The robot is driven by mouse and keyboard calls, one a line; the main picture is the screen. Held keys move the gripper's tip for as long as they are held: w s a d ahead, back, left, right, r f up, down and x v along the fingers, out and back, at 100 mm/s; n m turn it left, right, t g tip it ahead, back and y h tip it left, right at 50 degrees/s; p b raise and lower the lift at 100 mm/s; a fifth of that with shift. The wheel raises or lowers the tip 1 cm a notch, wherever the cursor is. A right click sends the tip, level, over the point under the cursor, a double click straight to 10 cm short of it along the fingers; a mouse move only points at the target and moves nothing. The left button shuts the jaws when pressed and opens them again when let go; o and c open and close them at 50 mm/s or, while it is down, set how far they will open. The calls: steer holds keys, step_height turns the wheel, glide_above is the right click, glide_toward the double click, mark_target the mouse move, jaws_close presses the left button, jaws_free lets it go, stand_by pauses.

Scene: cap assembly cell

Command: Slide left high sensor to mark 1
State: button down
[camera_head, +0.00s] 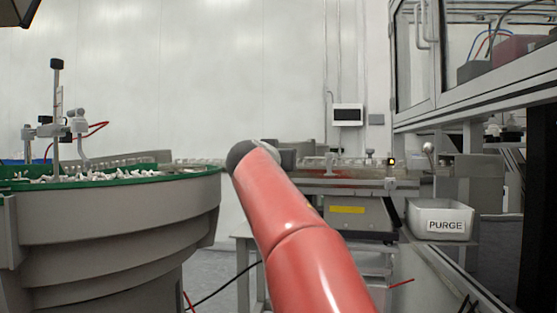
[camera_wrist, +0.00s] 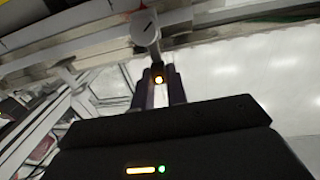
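In the wrist view my gripper (camera_wrist: 160,78) points up the picture, its two dark fingers standing apart. In the head view my red arm hides the gripper and part of the rail (camera_head: 350,184). A small black sensor with a yellow light (camera_head: 391,162) shows near the rail's right end. No mark numbers are readable.
A large grey bowl feeder (camera_head: 110,235) with a green rim and white parts stands at left. A PURGE bin (camera_head: 438,219) is right of the rail. A glazed cabinet (camera_head: 465,60) overhangs the right side. A white wall is behind.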

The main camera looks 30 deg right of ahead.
steer(key=shift+s+d+b, duration=0.5)
steer(key=shift+s+d, duration=0.55)
steer(key=shift+d, duration=0.25)
steer(key=c, duration=1.4)
jaws_free()
steer(key=shift+s+d, duration=0.1)
steer(key=b+v, duration=0.2)
steer(key=v, duration=0.5)
steer(key=shift+s+a, duration=0.25)
steer(key=shift+a, duration=0.05)
